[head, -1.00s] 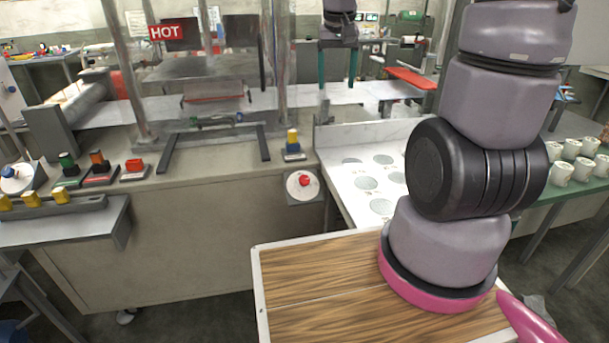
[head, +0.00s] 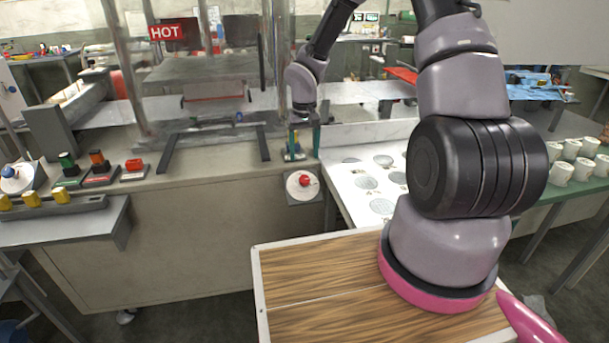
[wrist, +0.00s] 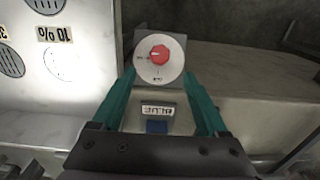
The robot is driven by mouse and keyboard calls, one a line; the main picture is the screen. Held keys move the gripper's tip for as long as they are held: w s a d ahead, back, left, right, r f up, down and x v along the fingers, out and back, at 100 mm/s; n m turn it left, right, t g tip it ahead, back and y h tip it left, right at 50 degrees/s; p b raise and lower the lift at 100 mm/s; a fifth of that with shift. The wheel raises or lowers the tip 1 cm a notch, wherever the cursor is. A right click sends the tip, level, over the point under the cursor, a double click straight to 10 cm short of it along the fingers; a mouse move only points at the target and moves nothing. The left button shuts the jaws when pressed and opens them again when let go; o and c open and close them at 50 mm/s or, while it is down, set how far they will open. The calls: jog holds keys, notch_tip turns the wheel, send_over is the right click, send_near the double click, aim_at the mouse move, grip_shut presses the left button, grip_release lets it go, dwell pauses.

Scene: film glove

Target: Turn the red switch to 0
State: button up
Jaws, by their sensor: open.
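A red knob (head: 305,181) sits on a round white dial on the front face of the bench, below its top edge. In the wrist view the red knob (wrist: 160,54) is at the upper middle, just beyond and between my fingertips. Small dark marks ring its dial (wrist: 150,74), too small to read surely, so I cannot tell its setting. My gripper (head: 302,150) points down near the bench's front edge, above the knob in the head view. Its teal fingers are apart and empty in the wrist view (wrist: 159,76), apparently not touching the knob.
Posts stand behind.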

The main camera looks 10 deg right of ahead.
aim_at(304, 178)
notch_tip(304, 178, down, 9)
jog(key=shift+r, duration=0.15)
grip_shut()
